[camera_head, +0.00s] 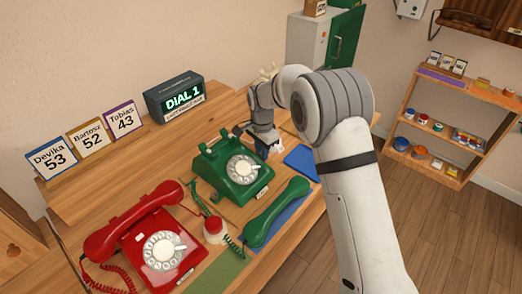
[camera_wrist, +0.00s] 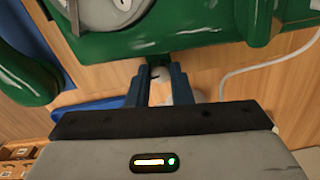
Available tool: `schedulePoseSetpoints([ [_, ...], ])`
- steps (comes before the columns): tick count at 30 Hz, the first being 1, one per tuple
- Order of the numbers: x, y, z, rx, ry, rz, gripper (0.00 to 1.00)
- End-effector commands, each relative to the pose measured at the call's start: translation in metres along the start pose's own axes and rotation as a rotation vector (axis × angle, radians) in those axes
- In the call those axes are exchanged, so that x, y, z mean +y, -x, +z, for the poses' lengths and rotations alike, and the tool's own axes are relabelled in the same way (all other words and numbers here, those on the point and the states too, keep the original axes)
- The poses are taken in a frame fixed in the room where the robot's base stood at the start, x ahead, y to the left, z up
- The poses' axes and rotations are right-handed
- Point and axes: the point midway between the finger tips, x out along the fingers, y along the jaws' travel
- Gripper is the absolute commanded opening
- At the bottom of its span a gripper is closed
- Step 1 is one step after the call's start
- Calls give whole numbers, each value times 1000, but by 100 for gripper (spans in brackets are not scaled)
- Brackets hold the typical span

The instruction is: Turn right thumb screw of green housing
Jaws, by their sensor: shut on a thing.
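The green housing (camera_head: 226,158) is a dial phone with a pale dial, standing on the wooden bench; its green side (camera_wrist: 130,42) also spans the top of the wrist view. My gripper (camera_head: 262,150) is at the housing's right rear side. In the wrist view my gripper (camera_wrist: 160,72) has its two blue fingers close together at the edge of the housing, shut on a small greyish thumb screw (camera_wrist: 158,71). The fingers mostly hide the screw, so its turn angle cannot be told. In the head view the screw is hidden.
The green handset (camera_head: 275,213) lies in front of the housing, partly on a blue mat. A red phone (camera_head: 150,240) stands at left. A "DIAL 1" display (camera_head: 175,97) stands behind. A white cable (camera_wrist: 265,65) runs beside the fingers.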

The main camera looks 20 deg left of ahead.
Motion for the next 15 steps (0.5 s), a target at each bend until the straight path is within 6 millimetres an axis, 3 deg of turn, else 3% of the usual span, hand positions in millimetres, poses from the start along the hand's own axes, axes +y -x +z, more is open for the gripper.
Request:
schedulePoseSetpoints([
  [2,-1,1,0,2,-1,-5,0],
  [3,-1,1,0,2,-1,-5,22],
  [10,-1,1,0,1,-2,-3,41],
  [15,0,1,-1,1,-2,-2,41],
])
